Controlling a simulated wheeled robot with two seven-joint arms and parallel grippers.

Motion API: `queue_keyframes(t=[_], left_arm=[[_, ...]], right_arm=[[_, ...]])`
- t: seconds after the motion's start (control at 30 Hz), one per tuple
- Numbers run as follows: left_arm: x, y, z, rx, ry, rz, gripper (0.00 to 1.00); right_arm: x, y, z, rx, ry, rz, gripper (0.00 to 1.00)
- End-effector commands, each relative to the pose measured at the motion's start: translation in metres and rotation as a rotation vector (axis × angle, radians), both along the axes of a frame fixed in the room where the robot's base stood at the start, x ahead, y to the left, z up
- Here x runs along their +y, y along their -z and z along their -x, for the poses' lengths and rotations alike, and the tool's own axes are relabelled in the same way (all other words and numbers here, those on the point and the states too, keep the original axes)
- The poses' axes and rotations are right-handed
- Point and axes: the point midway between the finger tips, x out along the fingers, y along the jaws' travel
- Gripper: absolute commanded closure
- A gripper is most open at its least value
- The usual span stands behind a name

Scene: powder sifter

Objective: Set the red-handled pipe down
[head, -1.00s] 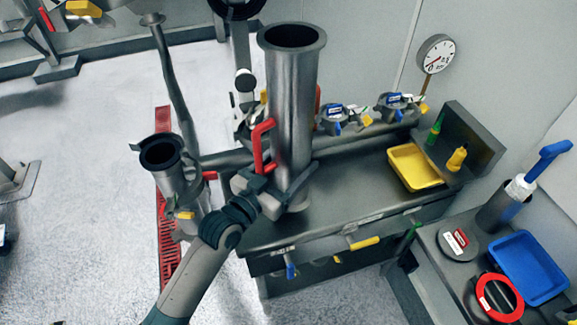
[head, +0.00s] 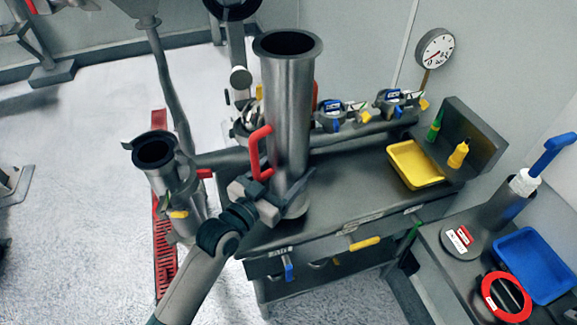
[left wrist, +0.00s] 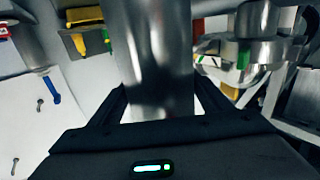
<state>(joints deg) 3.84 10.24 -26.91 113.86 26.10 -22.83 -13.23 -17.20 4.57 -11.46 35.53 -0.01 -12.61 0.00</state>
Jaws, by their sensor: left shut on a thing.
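The red-handled pipe (head: 287,115) is a tall steel cylinder with a wide open top flange. It stands nearly upright at the left end of the steel bench (head: 350,190). One red handle shows on its left side, and part of another shows on its right. My left gripper (head: 268,192) is shut around its lower part, just above the bottom flange. In the left wrist view the shiny pipe (left wrist: 158,55) runs between the two dark fingers. I cannot tell whether the bottom flange touches the bench top. My right gripper is not in view.
A yellow tray (head: 415,166) and bottles are on the bench's right. Clamped valve fittings (head: 335,115) line its back. A smaller open-topped pipe unit (head: 165,172) stands at the left. A blue tray (head: 535,265) is at the lower right. The bench's middle is clear.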

Motion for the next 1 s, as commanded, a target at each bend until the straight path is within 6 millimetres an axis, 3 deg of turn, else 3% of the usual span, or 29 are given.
queue_keyframes(t=[0.1, 0.4, 1.0], left_arm=[[0.000, 0.010, 0.000, -0.007, -0.001, 0.005, 0.91], [0.000, 0.026, 0.000, -0.008, -0.001, 0.005, 0.91], [0.000, 0.029, 0.000, -0.008, -0.001, 0.005, 0.91]], right_arm=[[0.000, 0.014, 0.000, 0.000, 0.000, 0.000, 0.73], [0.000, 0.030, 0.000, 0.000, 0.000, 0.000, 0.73], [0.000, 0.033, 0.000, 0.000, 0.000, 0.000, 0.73]])
